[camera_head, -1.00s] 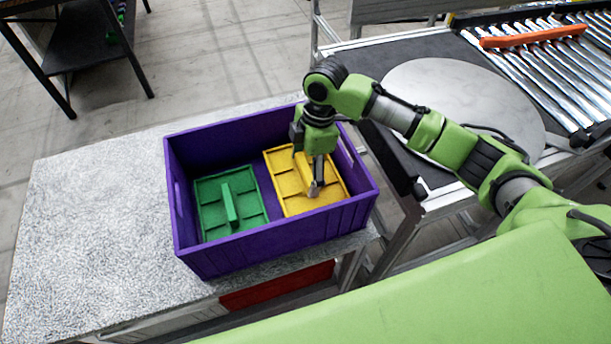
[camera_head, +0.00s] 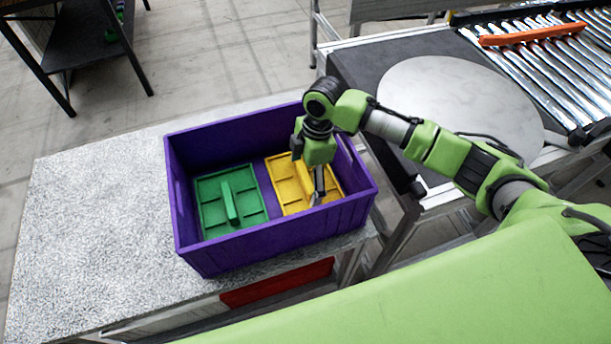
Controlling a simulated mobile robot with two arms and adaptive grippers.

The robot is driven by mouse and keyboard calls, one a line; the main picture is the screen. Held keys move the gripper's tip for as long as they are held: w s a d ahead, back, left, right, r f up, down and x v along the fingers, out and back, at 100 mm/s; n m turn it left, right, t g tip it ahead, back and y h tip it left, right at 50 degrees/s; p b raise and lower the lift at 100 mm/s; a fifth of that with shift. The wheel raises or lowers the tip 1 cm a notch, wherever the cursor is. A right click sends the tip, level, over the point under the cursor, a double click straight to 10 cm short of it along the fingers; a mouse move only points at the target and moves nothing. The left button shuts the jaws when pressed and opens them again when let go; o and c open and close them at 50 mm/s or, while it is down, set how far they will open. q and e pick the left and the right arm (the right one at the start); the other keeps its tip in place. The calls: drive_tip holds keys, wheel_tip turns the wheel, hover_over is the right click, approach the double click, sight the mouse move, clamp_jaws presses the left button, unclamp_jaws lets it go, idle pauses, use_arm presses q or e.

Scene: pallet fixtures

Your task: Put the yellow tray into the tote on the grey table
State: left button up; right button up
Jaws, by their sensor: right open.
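The yellow tray (camera_head: 286,186) lies flat inside the purple tote (camera_head: 215,258), in its right half. A green tray (camera_head: 212,210) with a raised middle rib lies beside it in the left half. The tote stands on the grey table (camera_head: 85,230). My right gripper (camera_head: 318,196) reaches down into the tote over the right part of the yellow tray, with its fingers open; they hide part of the tray and its rib. I cannot tell whether the fingers touch the tray. My left gripper is not in view.
A round grey disc (camera_head: 455,95) and a roller conveyor (camera_head: 550,60) with an orange bar (camera_head: 532,34) are at the upper right. A dark shelf (camera_head: 95,45) stands at the upper left. The left part of the grey table is clear.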

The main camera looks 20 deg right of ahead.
drive_tip(key=shift+r, duration=0.1)
wheel_tip(320, 180, up, 12)
drive_tip(key=d+b, duration=0.1)
drive_tip(key=shift+d, duration=0.4)
